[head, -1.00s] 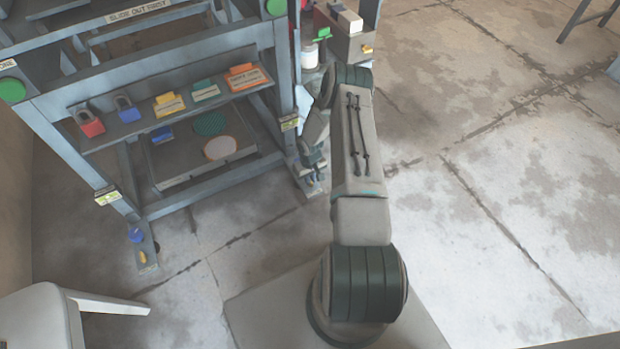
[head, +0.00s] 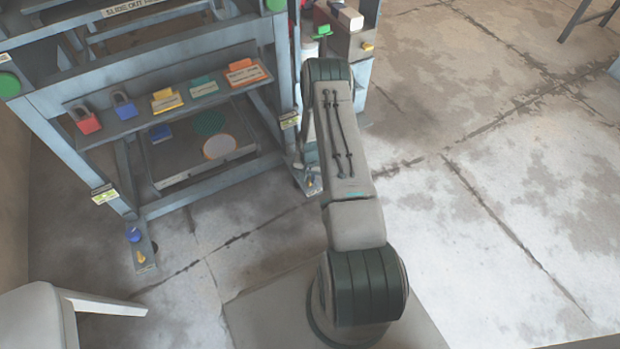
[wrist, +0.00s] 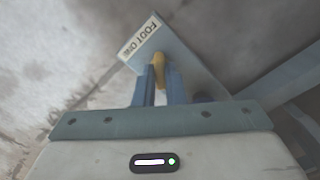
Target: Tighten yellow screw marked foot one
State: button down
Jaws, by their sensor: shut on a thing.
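In the wrist view a yellow screw (wrist: 158,66) stands on a blue-grey foot plate (wrist: 185,58). A white label reading FOOT ONE (wrist: 140,42) is at the plate's end. My gripper (wrist: 161,78) has its two blue fingers on either side of the screw and is shut on it. The fingers hide the screw's lower sides. In the head view my arm covers most of my gripper, beside the press frame's right leg. A small yellow screw (head: 310,183) shows at that leg's foot; its label cannot be read there.
The press frame's left foot has a blue knob (head: 133,235) and another yellow screw (head: 141,257). A shelf (head: 95,138) holds padlocks and coloured tags. A pale chair (head: 40,315) stands at the lower left. The floor to the right is open.

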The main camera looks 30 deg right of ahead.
jog(key=m+b, duration=0.1)
jog(key=m, duration=0.4)
jog(key=shift+m, duration=2.5)
jog(key=c, duration=1.5)
grip_release()
notch_tip(320, 180, up, 14)
jog(key=p, duration=0.4)
jog(key=shift+p, duration=0.35)
jog(key=shift+f, duration=0.1)
